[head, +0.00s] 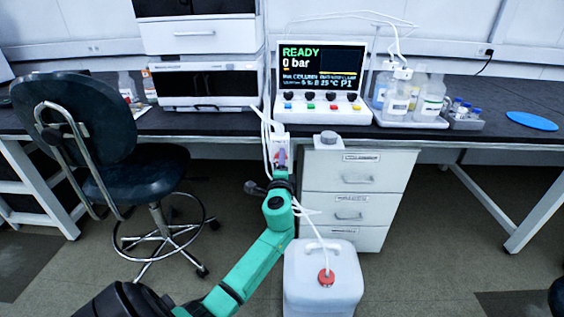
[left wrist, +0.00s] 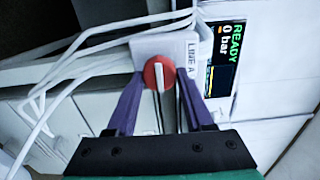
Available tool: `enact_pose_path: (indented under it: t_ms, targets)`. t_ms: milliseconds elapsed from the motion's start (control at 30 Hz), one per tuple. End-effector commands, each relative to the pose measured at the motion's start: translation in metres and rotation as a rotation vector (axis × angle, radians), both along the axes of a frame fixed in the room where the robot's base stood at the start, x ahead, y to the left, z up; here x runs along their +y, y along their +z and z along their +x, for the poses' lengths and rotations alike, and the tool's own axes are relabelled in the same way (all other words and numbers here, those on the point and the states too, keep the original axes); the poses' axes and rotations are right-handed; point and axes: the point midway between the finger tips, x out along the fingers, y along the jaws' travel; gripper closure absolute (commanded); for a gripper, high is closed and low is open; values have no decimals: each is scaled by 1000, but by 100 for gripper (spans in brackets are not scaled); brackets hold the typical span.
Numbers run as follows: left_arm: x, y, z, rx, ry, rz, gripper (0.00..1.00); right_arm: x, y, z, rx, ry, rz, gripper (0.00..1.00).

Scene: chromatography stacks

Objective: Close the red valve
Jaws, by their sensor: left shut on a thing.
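The red valve (left wrist: 159,72) is a round red knob with a white bar across it, on a white plate labelled "LINE A" (left wrist: 191,60) in the left wrist view. The white bar runs nearly up and down in that view. My left gripper (left wrist: 161,82) has its two purple fingers on either side of the knob and is shut on it. In the head view, my left gripper (head: 281,156) is at the front edge of the bench below the console, and it mostly hides the valve. My right gripper is not in view.
A console (head: 322,75) above the valve reads "READY" and "0 bar". White tubes (left wrist: 62,72) run close beside the gripper. A white jug (head: 322,285) with a red cap stands on the floor near my left arm. A dark chair (head: 75,115) stands to the left.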

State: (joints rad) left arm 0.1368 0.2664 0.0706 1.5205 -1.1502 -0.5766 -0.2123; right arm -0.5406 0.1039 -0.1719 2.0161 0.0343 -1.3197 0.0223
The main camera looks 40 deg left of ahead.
Motion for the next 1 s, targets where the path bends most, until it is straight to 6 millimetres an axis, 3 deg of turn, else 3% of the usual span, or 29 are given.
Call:
enact_pose_path:
  t_ms: [167, 200, 267, 667, 767, 1000]
  targets:
    - [1, 1, 0, 0, 2, 3, 100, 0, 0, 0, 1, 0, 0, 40]
    - [1, 1, 0, -1, 2, 3, 36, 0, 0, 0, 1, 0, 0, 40]
    - [1, 1, 0, 0, 2, 3, 19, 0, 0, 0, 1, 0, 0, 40]
    - [-4, 0, -6, 1, -1, 1, 19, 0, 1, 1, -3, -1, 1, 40]
    - [-14, 0, -19, 1, -1, -1, 19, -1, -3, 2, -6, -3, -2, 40]
    - [-55, 0, -74, 2, 1, -3, 19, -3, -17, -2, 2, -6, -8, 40]
